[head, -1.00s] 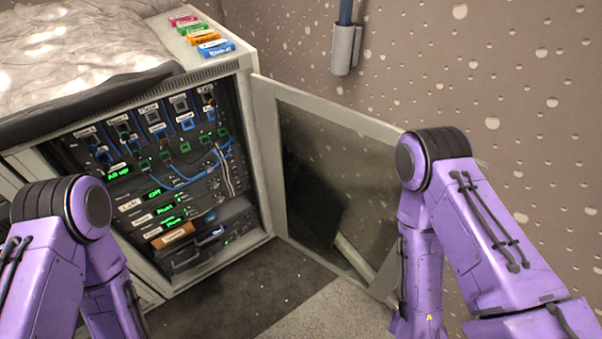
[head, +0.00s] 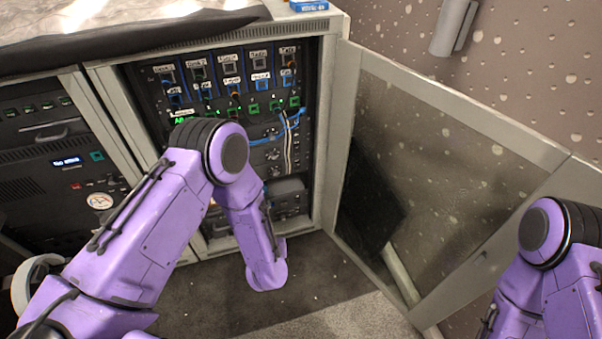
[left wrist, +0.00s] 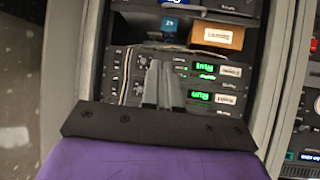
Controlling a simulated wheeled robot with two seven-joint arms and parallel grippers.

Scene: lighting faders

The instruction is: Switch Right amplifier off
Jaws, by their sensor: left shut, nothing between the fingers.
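The open rack cabinet shows in the head view, with its lower units largely hidden behind my left arm. In the left wrist view two slim black units with lit green displays, the upper unit (left wrist: 204,68) and the lower unit (left wrist: 199,96), lie one above the other. Each has a white label, the upper label (left wrist: 231,71) and the lower label (left wrist: 226,99); I cannot read which is Right. My left gripper (left wrist: 162,68) is shut and empty, its fingertips in front of these units, left of the displays. I cannot tell whether they touch. My right gripper is out of view.
The open glass door (head: 440,170) stands right of the rack. Blue and white cables (head: 288,130) hang across the rack front. A cardboard-coloured box (left wrist: 217,36) sits above the units in the left wrist view. A neighbouring rack (head: 45,135) stands at left.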

